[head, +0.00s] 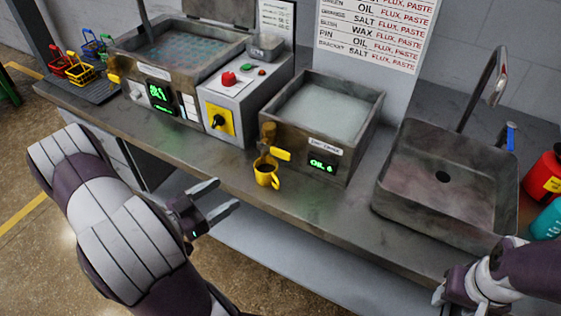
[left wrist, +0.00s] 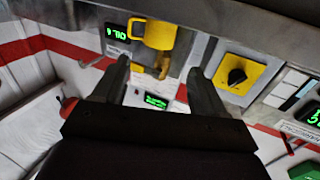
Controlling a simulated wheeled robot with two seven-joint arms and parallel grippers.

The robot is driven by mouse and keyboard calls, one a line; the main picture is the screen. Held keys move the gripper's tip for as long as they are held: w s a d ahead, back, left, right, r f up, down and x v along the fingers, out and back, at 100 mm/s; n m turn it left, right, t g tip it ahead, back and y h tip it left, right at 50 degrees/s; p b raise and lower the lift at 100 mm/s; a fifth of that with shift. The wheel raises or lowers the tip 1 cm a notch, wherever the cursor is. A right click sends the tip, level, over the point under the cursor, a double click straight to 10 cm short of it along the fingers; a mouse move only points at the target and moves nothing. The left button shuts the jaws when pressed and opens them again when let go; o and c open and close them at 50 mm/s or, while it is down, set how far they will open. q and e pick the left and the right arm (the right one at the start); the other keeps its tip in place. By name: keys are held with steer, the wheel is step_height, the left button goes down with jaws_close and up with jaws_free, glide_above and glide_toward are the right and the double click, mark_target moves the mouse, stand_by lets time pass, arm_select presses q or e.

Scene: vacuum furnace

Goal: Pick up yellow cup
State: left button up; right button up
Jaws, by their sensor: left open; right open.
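The yellow cup (head: 266,172) stands upright on the counter below the brass tap (head: 268,136) of the oil tank. It looks dark inside. In the left wrist view the yellow cup (left wrist: 160,38) appears at the top, beyond and between the fingertips. My left gripper (head: 226,194) is open and empty, to the left of the cup and in front of the counter edge, apart from the cup. Its two fingers also frame the left wrist view (left wrist: 159,68). My right gripper (head: 449,289) is open at the lower right, near the sink front, partly hidden by its own wrist.
The oil tank (head: 356,150) with a green display stands behind the cup. A grey control box (head: 232,105) with a yellow knob plate is left of it. The sink (head: 390,200) is to the right. The counter (head: 325,207) front is clear beside the cup.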

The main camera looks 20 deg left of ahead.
mark_target(258, 173)
arm_select(q)
steer(key=p+x, duration=0.1)
steer(key=x, duration=1)
steer(key=shift+w+d, duration=0.3)
steer(key=shift+w, duration=0.3)
steer(key=shift+s, duration=0.1)
steer(key=c, duration=1)
steer(key=shift+r, duration=0.2)
steer(key=b+v, duration=0.1)
steer(key=v, duration=1.7)
